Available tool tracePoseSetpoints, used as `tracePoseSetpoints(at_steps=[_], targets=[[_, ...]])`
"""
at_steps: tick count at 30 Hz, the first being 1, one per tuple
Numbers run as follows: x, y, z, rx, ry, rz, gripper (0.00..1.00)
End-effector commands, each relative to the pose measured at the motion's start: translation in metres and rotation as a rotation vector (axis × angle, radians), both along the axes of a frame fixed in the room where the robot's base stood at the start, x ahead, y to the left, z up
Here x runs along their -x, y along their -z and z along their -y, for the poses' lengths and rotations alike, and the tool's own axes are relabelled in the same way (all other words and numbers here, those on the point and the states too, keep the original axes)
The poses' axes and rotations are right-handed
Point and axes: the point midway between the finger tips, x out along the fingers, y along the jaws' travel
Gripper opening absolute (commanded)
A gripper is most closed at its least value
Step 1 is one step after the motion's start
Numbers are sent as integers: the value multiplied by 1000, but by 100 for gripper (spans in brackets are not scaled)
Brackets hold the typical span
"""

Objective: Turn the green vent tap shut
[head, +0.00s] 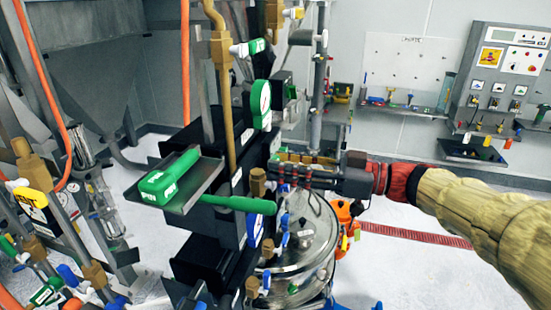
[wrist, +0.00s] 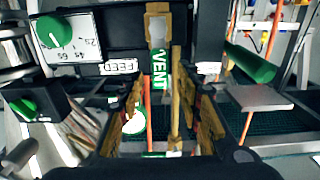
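The green vent tap (wrist: 157,68) shows in the wrist view, with white VENT lettering running up and down its lever and a pale block at its upper end. My gripper (wrist: 168,108) is open, its yellow-padded fingers on either side of the lower picture. The tap lies between and beyond them, and I cannot tell whether either finger touches it. In the head view my gripper (head: 283,171) reaches left from the arm to beside the black column. I cannot pick out the vent tap for sure there; its lower end is partly hidden in the wrist view.
A green PIN handle (head: 171,175) lies on a metal tray (head: 205,181) left of the column. A green dial (wrist: 54,32) and a FEED label (wrist: 118,67) sit left of the tap. A tan pipe (wrist: 176,80) runs close beside it. A round metal vessel (head: 312,238) stands below my gripper.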

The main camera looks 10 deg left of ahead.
Motion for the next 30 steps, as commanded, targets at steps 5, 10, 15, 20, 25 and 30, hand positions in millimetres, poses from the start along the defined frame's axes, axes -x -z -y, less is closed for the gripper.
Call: tracePoseSetpoints(at_steps=[5,10,15,20,25,30], targets=[[-1,0,-19,1,-1,-3,35],[-2,1,-24,1,0,-3,35],[-2,1,-24,1,0,-3,35],[-2,1,-24,1,0,-3,27],[-2,1,-24,1,0,-3,17],[-2,1,-24,1,0,-2,8]])
